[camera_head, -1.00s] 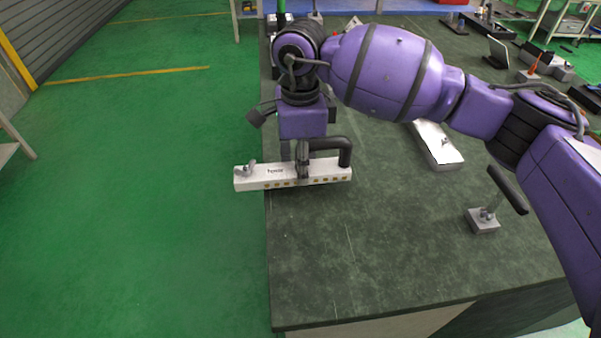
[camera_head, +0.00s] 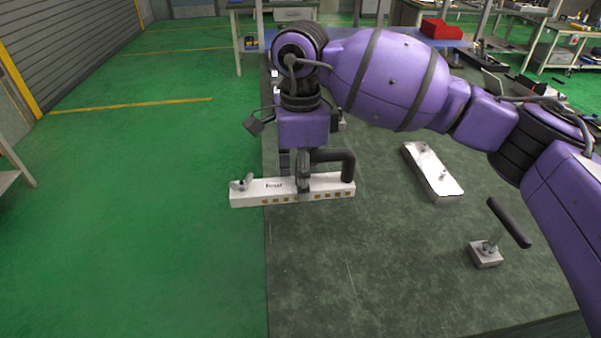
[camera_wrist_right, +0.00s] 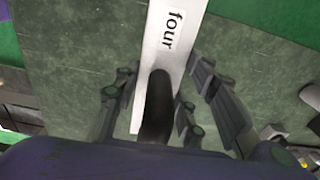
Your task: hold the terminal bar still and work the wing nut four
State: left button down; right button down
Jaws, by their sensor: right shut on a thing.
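The terminal bar (camera_head: 335,188) is a long white bar with a black angled handle (camera_head: 335,156), a dark label and small brass-coloured spots along its near side. It also shows in the right wrist view (camera_wrist_right: 172,50), where the label reads "four". A grey wing nut (camera_head: 242,183) sits on its left end, which reaches past the table's left edge. My left gripper is not in view.
The dark table (camera_head: 350,270) is clear in front of the bar. A second white bar (camera_head: 433,172) lies to the right. A small grey block (camera_head: 485,254) with a black lever stands near the right. Open green floor (camera_head: 130,230) lies left of the table.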

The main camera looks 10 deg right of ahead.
aim_at(301, 223)
jog(key=shift+f, duration=4.5)
jog(key=shift+s+f, duration=0.1)
jog(key=shift+f, duration=0.1)
